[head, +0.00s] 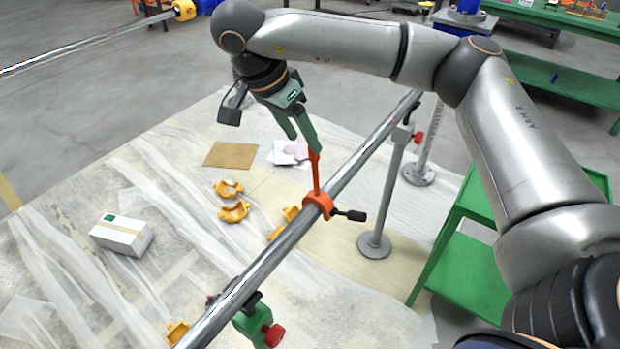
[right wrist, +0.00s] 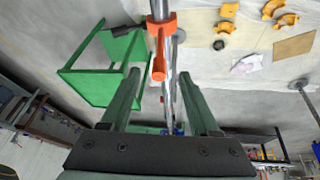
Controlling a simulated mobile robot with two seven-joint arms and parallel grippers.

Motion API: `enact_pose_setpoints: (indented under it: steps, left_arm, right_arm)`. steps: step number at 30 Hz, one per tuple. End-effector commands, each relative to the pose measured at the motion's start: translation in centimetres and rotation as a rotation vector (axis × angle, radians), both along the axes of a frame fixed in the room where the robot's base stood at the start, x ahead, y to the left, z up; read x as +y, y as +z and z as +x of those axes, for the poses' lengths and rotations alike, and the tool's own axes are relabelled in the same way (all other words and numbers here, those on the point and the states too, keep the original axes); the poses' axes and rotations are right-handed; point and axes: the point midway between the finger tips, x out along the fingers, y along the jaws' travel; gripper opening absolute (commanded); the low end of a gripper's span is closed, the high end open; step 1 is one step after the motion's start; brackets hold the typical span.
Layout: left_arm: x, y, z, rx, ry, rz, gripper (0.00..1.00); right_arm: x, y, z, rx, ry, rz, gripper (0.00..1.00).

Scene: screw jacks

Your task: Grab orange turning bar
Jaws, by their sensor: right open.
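The orange turning bar (head: 315,175) sticks up from an orange collar (head: 319,203) around a long steel pipe. A black handle (head: 349,215) juts from the collar's other side. My right gripper (head: 306,145) is open, its green fingers pointing down at the top of the bar. In the right wrist view the bar (right wrist: 159,66) lies between the two spread fingertips (right wrist: 159,73), with gaps on both sides. I cannot tell whether a finger touches the bar. My left gripper is not in view.
The pipe (head: 259,272) runs diagonally on a grey stand (head: 375,243) and a green clamp with a red knob (head: 256,321). Orange clamp pieces (head: 234,212), a brown sheet (head: 231,155) and a white box (head: 122,235) lie on the floor. A green shelf cart (head: 466,275) stands right.

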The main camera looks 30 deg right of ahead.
Motion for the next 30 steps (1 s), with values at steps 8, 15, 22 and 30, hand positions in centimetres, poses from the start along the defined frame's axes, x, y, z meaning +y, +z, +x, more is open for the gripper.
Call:
enact_pose_setpoints:
  steps: [8, 15, 22, 30]
  left_arm:
    - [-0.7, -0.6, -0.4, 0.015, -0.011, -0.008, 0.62]
    - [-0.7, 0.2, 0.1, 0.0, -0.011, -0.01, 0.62]
    - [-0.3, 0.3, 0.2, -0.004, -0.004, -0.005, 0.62]
    - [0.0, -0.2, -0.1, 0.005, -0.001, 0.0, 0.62]
  right_arm:
    - [-1.8, -4.3, 0.0, 0.002, -0.001, 0.003, 0.62]
    - [-2.7, -6.1, 0.1, 0.003, -0.002, 0.003, 0.62]
    - [-4.2, -9.0, 0.3, 0.002, 0.0, 0.004, 0.62]
    - [-4.4, -9.7, 0.3, 0.0, 0.001, 0.004, 0.62]
